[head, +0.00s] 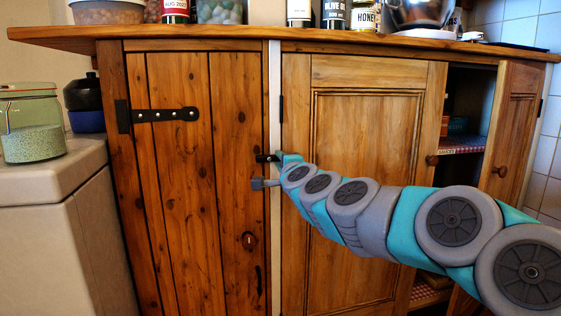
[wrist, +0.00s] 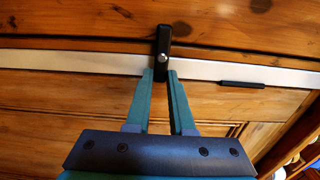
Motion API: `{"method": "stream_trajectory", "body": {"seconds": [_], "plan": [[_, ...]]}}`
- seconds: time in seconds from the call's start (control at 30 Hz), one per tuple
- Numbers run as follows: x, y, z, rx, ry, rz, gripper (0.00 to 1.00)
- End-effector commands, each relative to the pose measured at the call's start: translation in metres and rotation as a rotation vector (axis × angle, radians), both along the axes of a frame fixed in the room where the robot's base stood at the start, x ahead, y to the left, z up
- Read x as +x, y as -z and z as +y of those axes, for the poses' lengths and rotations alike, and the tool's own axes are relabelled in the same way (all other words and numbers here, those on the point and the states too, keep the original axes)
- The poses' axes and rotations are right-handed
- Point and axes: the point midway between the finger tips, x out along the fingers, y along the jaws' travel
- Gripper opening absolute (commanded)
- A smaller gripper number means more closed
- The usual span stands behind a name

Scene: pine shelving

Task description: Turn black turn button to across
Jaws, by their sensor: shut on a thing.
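The black turn button (head: 266,158) sits at the seam between the plank door (head: 180,200) and the white strip (head: 275,120). In the head view it lies level, reaching over the door's edge. In the wrist view the black turn button (wrist: 163,42) stands square across the white strip (wrist: 90,64), with a bright screw head on it. My gripper (wrist: 161,74) has its two teal fingers on either side of the button's near end and is shut on it. In the head view my gripper (head: 279,158) hides that end of the button.
A panelled door (head: 365,180) is closed right of the strip. A further door (head: 512,125) at the far right stands open beside shelves. Jars line the wooden top (head: 240,33). A pale counter (head: 55,180) stands at left. The front of the plank door is clear.

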Motion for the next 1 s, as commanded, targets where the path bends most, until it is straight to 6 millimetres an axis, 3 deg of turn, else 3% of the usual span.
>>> {"method": "stream_trajectory", "body": {"seconds": [0.03, 0.07, 0.3, 0.7, 1.0], "plan": [[0.0, 0.001, 0.0, 0.001, 0.0, 0.002, 0.0], [0.0, 0.001, 0.0, 0.001, 0.0, 0.002, 0.23], [0.0, 0.001, 0.0, 0.001, 0.0, 0.001, 0.5], [-0.004, 0.0, -0.001, 0.0, 0.0, 0.0, 0.51], [-0.032, 0.0, -0.01, 0.001, 0.001, 0.0, 0.51]]}}
